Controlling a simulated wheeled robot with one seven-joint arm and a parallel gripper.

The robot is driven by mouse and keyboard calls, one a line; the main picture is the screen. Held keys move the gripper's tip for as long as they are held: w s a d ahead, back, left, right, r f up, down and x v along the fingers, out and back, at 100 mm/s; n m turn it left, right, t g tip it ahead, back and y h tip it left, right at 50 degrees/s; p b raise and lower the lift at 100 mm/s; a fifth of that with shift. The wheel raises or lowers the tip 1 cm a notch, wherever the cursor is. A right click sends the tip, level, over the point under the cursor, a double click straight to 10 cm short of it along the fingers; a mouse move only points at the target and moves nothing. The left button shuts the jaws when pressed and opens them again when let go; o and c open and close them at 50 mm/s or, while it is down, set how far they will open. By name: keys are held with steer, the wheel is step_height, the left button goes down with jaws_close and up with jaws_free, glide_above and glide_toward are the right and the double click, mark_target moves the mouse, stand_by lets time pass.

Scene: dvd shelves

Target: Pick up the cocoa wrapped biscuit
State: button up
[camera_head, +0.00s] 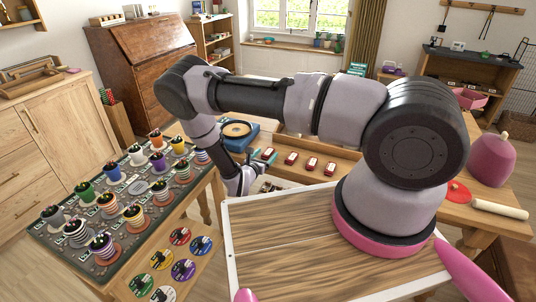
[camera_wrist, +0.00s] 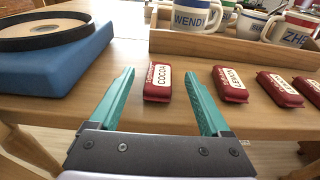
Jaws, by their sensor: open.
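The cocoa wrapped biscuit (camera_wrist: 157,83) is a small red packet with a white label reading COCOA. It lies on the wooden table near its front edge, at the left end of a row of red packets. My gripper (camera_wrist: 164,78) is open in the wrist view, with one teal finger to each side of the cocoa biscuit. The fingers do not appear to touch it. In the head view the cocoa biscuit (camera_head: 268,154) shows just right of my gripper, whose fingertips are hard to make out there.
A lemon biscuit (camera_wrist: 230,84) lies close to the right finger, with more red packets beyond. A blue block (camera_wrist: 52,62) bearing a round tray stands left. A wooden tray (camera_wrist: 200,46) with named mugs stands behind. Bare tabletop lies between block and biscuit.

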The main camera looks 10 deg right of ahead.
steer(key=shift+x, duration=1.45)
jaws_close()
